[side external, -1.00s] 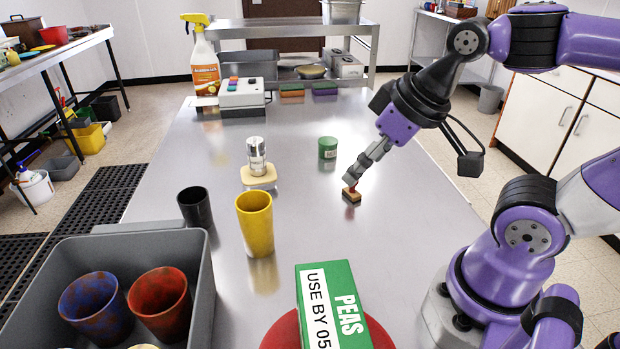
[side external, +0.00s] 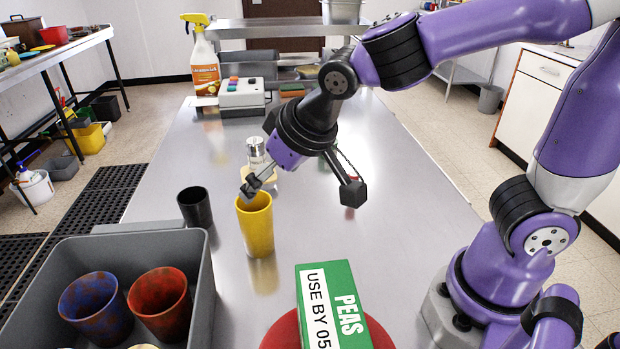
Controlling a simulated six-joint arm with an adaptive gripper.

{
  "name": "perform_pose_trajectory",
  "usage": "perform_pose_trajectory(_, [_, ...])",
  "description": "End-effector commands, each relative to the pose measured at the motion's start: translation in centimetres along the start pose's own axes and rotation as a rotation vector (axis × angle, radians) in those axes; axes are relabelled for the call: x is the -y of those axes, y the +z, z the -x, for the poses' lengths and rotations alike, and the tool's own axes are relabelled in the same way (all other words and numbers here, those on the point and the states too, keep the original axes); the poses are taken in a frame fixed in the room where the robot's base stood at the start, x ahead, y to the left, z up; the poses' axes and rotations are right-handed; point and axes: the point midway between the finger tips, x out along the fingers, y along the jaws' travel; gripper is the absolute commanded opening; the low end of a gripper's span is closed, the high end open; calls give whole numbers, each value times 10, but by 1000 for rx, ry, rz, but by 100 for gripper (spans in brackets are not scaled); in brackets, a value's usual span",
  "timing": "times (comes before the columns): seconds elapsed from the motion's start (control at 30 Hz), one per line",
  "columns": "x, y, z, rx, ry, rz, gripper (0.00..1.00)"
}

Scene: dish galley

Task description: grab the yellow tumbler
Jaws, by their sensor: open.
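The yellow tumbler (side external: 256,228) stands upright on the steel table, left of the middle in the side external view. My gripper (side external: 246,190) is right at its rim, tilted down to the left, with its fingertips over or just behind the top of the tumbler. The jaws are open. I cannot tell from this view whether a finger is inside the tumbler or touches it.
A black cup (side external: 195,206) stands just left of the tumbler. A clear shaker with a metal cap (side external: 256,148) is close behind my gripper. A grey bin (side external: 60,250) holds blue and red tumblers at front left. A green peas box (side external: 335,300) stands in front.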

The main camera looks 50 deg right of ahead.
Motion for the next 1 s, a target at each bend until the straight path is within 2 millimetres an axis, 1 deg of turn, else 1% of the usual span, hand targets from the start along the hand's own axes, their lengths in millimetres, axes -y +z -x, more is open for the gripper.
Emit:
perform_pose_trajectory(0.1, [-1, 1, -21, 5, 4, -1, 100])
perform_pose_trajectory(0.2, [0, 1, -35, 5, 3, 0, 100])
perform_pose_trajectory(0.43, [-1, 2, -54, 4, 2, 0, 100])
perform_pose_trajectory(0.6, [-2, 3, -81, 5, 2, -1, 100])
perform_pose_trajectory(0.7, [-2, 3, -92, 4, 2, -1, 100])
perform_pose_trajectory(0.8, [-1, 2, -97, 2, 1, 0, 100])
perform_pose_trajectory(1.0, [-1, 2, -97, 1, 0, 0, 100])
